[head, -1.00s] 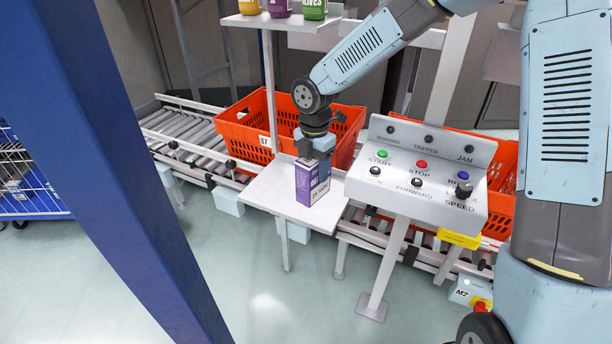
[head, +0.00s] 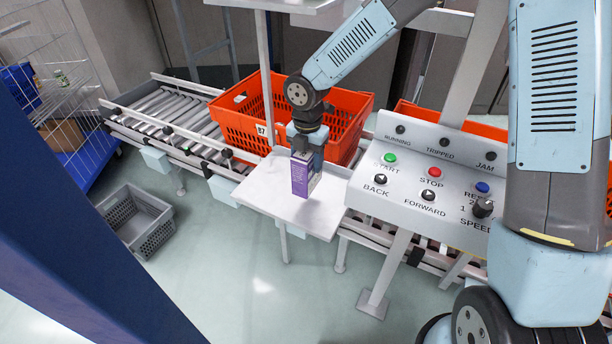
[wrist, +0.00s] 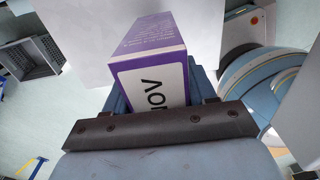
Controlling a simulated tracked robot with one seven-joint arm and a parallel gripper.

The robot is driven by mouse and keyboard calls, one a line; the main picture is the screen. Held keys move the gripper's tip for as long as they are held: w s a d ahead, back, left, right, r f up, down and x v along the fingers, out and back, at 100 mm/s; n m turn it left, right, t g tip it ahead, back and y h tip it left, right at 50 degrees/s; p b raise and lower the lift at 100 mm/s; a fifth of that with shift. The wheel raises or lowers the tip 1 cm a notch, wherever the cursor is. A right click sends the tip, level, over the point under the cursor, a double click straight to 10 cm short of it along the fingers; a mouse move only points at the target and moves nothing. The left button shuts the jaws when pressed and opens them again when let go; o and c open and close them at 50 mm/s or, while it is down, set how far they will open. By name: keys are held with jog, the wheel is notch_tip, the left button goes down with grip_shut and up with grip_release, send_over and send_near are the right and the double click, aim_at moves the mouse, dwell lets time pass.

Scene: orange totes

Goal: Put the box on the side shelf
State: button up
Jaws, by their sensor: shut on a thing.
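The purple-and-white box (head: 300,180) stands upright in my gripper (head: 307,156), which is shut on its top. It is over the middle of the small pale side shelf (head: 265,192) beside the conveyor. Its bottom is at or just above the shelf top; I cannot tell whether they touch. In the wrist view the box (wrist: 150,62) extends out from between the fingers of my gripper (wrist: 158,100), with part of its white label and dark letters showing. The finger contacts are partly hidden.
An orange tote (head: 240,123) sits on the roller conveyor (head: 168,108) behind the shelf. A control panel (head: 410,185) with buttons stands close on the right. An upright post (head: 264,65) rises at the shelf's back. A grey crate (head: 150,240) lies on the floor at left.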

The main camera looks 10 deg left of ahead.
jog(key=shift+d+f, duration=0.1)
jog(key=shift+f, duration=2.55)
jog(key=o, duration=1.4)
jog(key=shift+c, duration=0.2)
jog(key=shift+r, duration=3.75)
